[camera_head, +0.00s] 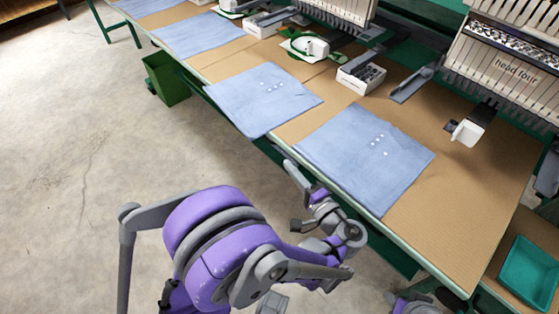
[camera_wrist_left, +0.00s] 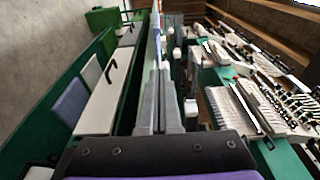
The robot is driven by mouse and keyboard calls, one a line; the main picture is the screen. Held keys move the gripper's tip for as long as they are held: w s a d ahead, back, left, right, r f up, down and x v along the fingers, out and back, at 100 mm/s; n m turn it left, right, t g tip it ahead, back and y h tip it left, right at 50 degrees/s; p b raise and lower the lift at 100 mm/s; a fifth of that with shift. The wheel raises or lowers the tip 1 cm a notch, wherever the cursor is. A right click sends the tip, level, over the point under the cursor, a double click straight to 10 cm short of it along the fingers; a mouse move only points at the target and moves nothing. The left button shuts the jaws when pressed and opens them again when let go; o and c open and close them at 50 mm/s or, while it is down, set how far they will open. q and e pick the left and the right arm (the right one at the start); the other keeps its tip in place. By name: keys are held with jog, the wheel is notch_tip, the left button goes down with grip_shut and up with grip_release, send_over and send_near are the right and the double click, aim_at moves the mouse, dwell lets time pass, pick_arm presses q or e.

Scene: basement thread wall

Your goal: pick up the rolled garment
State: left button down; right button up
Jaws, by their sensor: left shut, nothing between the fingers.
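I cannot make out a rolled garment in either view. Flat light-blue cloth pieces lie on the tan table: one (camera_head: 365,155) by the near edge with several small white dots, and another (camera_head: 262,98) to its upper left. My left gripper (camera_head: 292,172) is at the table's near edge, just left of the nearest cloth; its height over the edge is hard to judge. In the left wrist view its fingers (camera_wrist_left: 160,85) are together with nothing between them. My right gripper does not show.
The tan table (camera_head: 470,200) carries embroidery machine heads (camera_head: 510,65) along its back. A teal tray (camera_head: 528,272) is at lower right, a green bin (camera_head: 165,80) left. The floor at left is clear.

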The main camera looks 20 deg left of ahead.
aim_at(250, 140)
pick_arm(q)
jog(key=w+a, duration=0.3)
jog(key=a, duration=0.8)
jog(key=shift+w+a, duration=0.15)
jog(key=shift+w, duration=0.25)
jog(key=shift+s+a+b, duration=0.2)
jog(key=shift+a+b, duration=0.1)
jog(key=shift+a, duration=0.55)
jog(key=shift+d, duration=0.1)
